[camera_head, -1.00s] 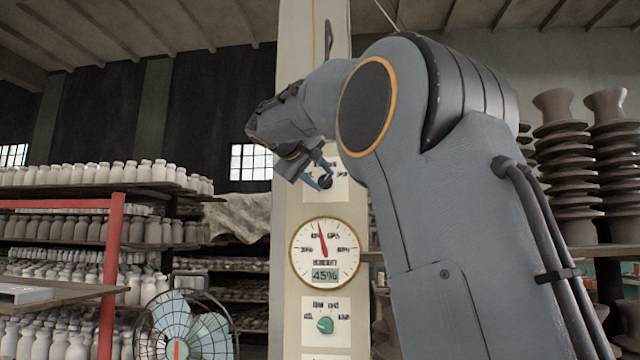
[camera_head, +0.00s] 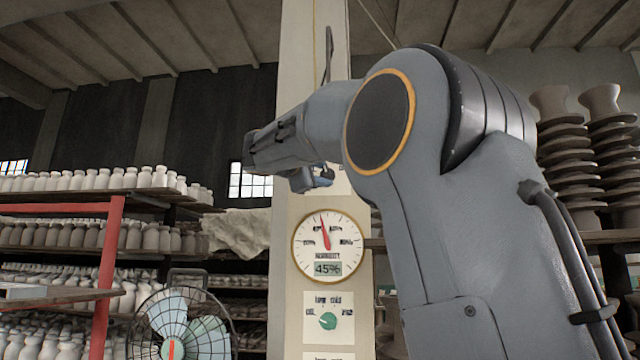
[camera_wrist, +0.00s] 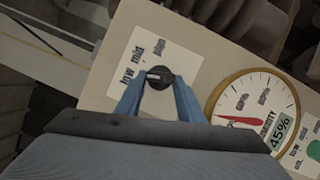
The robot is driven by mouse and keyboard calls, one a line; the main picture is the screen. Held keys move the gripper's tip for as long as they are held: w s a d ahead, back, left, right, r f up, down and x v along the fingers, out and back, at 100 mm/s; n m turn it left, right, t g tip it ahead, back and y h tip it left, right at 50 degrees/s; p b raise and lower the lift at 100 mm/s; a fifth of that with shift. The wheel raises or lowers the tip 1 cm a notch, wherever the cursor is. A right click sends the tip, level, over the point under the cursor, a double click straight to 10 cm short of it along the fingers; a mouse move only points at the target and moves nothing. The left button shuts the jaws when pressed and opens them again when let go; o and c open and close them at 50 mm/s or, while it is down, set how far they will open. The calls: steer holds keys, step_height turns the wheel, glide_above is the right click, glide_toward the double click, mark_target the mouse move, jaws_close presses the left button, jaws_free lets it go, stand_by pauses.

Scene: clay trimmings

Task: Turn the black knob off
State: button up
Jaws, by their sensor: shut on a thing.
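The black knob (camera_wrist: 160,76) sits on a white plate (camera_wrist: 137,62) with printed labels, shown in the wrist view. The white mark on the knob lies toward the left in the wrist view, on the side of the "low" label; its exact setting is hard to tell. My gripper (camera_wrist: 159,82) has its two blue fingers on either side of the knob and is shut on it. In the head view my gripper (camera_head: 325,178) is at the post, and it hides the knob and most of the plate there.
A humidity dial (camera_head: 330,246) reading 45% is just below the plate on the post (camera_head: 289,290). A green knob (camera_head: 327,321) is under the dial. A fan (camera_head: 180,325) and shelves of pale jars (camera_head: 90,180) stand left.

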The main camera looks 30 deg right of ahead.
steer(key=n+t+b, duration=0.1)
steer(key=n+b, duration=0.1)
steer(key=n+t+b, duration=0.1)
steer(key=n, duration=0.2)
steer(key=shift+d+f+b, duration=0.1)
steer(key=shift+f+b, duration=0.3)
steer(key=n+t+b, duration=0.1)
steer(key=n+b, duration=0.1)
steer(key=n, duration=0.1)
steer(key=n+t+b, duration=0.1)
steer(key=n+t, duration=0.1)
steer(key=n, duration=0.2)
steer(key=shift+s+d+n+y+b, duration=0.2)
steer(key=shift+n+y+b, duration=0.1)
steer(key=shift+y+b, duration=0.1)
steer(key=o, duration=1.1)
steer(key=shift+c, duration=0.2)
steer(key=b+v, duration=0.2)
steer(key=v, duration=0.5)
steer(key=shift+s+a+f, duration=0.2)
steer(key=shift+s+f, duration=0.05)
